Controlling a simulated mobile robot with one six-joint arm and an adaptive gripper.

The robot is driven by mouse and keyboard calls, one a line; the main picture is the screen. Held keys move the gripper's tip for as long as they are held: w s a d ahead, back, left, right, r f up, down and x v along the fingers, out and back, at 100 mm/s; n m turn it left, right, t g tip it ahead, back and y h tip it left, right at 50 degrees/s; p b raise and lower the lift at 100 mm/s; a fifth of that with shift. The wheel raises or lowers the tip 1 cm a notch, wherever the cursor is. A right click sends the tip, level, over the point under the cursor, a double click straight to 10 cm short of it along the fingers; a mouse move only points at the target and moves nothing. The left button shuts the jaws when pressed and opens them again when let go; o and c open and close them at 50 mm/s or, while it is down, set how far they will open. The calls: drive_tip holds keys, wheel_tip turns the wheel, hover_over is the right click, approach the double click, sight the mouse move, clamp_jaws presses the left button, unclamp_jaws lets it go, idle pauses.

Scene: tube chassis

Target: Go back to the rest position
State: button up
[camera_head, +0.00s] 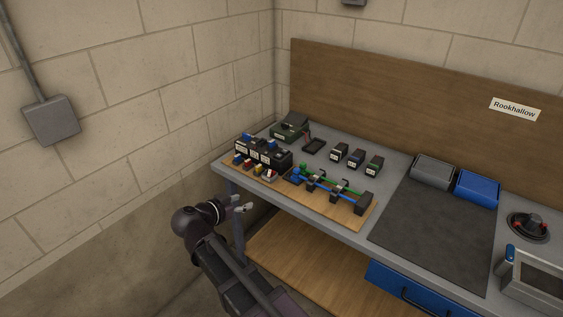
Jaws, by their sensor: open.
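My gripper (240,204) is at the end of my dark arm, in front of the workbench's front edge at its left part. Its pale fingers are apart, with nothing visible between them. On the workbench (404,161) a wooden board (345,217) carries a tube chassis (340,187) with blue and green tubes and dark blocks. The gripper appears apart from the board and the chassis.
Small dark bins (263,154) with coloured parts stand at the bench's left end. Several small blocks (356,158) stand behind the chassis. A wooden shelf (300,262) lies below.

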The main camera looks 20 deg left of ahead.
drive_tip(key=shift+d, duration=0.1)
drive_tip(key=w+d+f+g, duration=0.2)
drive_tip(key=d+f+g, duration=0.1)
drive_tip(key=d, duration=0.5)
drive_tip(key=w+d+f+n+g, duration=0.1)
drive_tip(key=d+f+g, duration=0.1)
drive_tip(key=d, duration=0.6)
drive_tip(key=w+d+f+g, duration=0.2)
drive_tip(key=d+f+g, duration=0.1)
drive_tip(key=d, duration=0.6)
drive_tip(key=s+d+f+n+g+y, duration=0.1)
drive_tip(key=s+d, duration=0.1)
drive_tip(key=d, duration=0.4)
drive_tip(key=s+d+f+n+g+y, duration=0.1)
drive_tip(key=s+d+g+y, duration=0.1)
drive_tip(key=d, duration=0.5)
drive_tip(key=s+d+f+n+g+y, duration=0.1)
drive_tip(key=s+d+y, duration=0.1)
drive_tip(key=d, duration=0.4)
drive_tip(key=shift+s+d+f+g, duration=0.15)
drive_tip(key=shift+d+f+g, duration=0.1)
drive_tip(key=shift+g, duration=0.05)
